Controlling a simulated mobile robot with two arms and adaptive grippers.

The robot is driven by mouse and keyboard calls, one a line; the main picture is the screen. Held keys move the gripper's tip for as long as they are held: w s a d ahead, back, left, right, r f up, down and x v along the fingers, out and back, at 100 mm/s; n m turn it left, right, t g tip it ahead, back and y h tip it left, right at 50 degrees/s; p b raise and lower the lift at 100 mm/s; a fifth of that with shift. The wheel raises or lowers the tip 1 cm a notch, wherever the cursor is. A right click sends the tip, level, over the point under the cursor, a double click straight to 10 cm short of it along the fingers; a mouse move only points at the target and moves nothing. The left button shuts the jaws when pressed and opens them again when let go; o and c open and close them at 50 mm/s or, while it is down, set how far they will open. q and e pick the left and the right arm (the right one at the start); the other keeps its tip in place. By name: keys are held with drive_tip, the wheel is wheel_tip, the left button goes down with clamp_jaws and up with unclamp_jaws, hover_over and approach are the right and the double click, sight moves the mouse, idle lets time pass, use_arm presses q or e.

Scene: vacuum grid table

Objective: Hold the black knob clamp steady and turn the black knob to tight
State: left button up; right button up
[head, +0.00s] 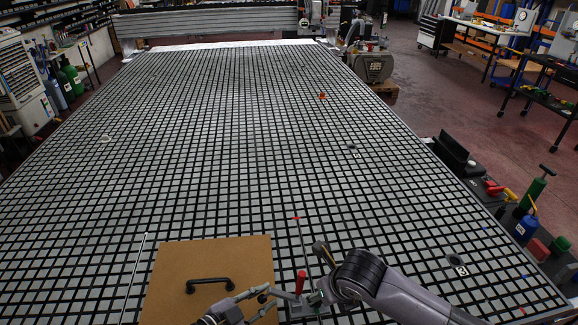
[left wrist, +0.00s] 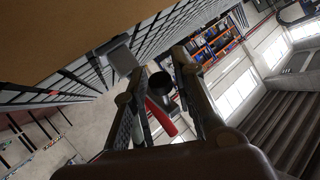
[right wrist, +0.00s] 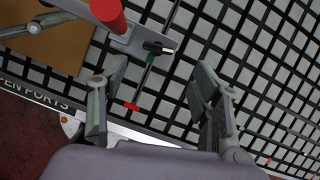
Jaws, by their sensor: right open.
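A bar clamp with a red handle (head: 301,282) stands at the right edge of the brown board. A small black knob (right wrist: 154,47) with a metal pin and a green part shows beside its grey body in the right wrist view. My left gripper (head: 267,299) is open, left of the red handle. In the left wrist view the red handle (left wrist: 161,117) and a dark cylinder show between the fingers; I cannot tell whether the cylinder is the knob. My right gripper (right wrist: 158,98) is open and empty, with the clamp's bar beyond its fingers.
The brown board (head: 170,262) carries a black handle (head: 209,284) and lies on the gridded table (head: 230,150). A second bar (head: 137,265) lies along its left side. A small orange object (head: 322,96) stands far back. Most of the table is clear.

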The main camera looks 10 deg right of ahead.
use_arm(q)
drive_tip(key=shift+o, duration=1.3)
